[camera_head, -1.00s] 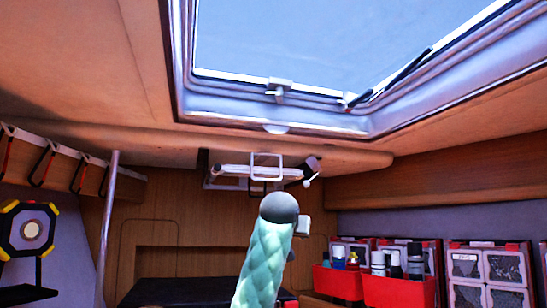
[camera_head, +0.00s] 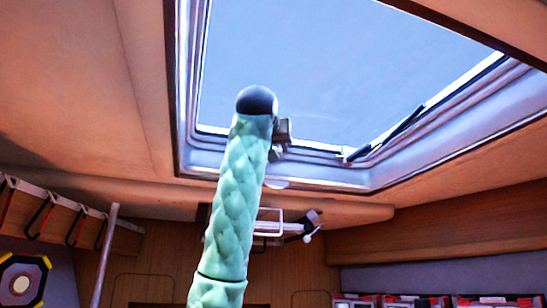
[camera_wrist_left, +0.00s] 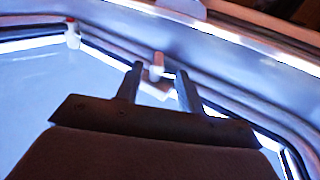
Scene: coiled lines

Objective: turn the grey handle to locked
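The grey handle (camera_head: 275,154) sits on the near-side frame of the roof window (camera_head: 300,70), partly hidden behind my left gripper in the head view. In the left wrist view the handle (camera_wrist_left: 157,66) shows as a small pale lever, seen between and just beyond the two fingertips. My left gripper (camera_head: 284,130) is raised to the window on the green-sleeved arm. It is open, and in the wrist view its fingers (camera_wrist_left: 158,72) stand apart with the handle in line with the gap. I cannot tell whether either finger touches it. My right gripper is not in view.
A dark stay (camera_head: 390,132) runs along the window, with a small catch (camera_head: 345,158) at its lower end. A white rack (camera_head: 268,225) hangs below the ceiling edge. A pole (camera_head: 104,255) stands at left. Red bins (camera_head: 395,300) line the lower right.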

